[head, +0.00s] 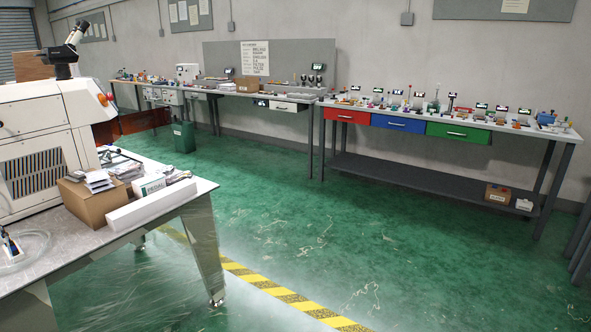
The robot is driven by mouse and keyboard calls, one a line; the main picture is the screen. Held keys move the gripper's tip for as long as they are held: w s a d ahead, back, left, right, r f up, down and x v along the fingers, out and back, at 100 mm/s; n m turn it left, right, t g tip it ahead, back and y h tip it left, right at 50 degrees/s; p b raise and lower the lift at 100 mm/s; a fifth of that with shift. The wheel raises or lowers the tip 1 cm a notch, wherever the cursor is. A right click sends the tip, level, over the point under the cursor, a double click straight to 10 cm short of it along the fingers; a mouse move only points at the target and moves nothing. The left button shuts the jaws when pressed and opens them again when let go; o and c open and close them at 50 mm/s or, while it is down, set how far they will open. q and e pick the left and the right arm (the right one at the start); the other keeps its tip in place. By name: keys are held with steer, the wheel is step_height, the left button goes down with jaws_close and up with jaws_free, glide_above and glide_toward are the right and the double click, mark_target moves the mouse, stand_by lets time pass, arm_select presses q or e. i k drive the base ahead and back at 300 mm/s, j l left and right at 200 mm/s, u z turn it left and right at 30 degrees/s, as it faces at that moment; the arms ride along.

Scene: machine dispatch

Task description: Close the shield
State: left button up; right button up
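No part that I can make out as the shield shows clearly in the head view. A white machine (45,130) with a slatted side panel stands on the near table at the left, cut off by the picture's edge. An orange-red button or lamp (105,98) sits at its upper right, and a black and white microscope-like eyepiece (70,50) rises above it. I cannot tell whether the machine bears a shield. Neither of my grippers is in view.
The near table (190,188) holds an open cardboard box (90,203) of papers. A long bench (450,129) with red, blue and green drawers lines the back wall. A green bin (183,136) stands by another bench. The green floor (330,220) is clear, crossed by yellow-black tape (285,293).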

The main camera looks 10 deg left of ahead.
mark_target(143, 121)
steer(key=i+j+u, duration=0.2)
steer(key=i+u, duration=1.05)
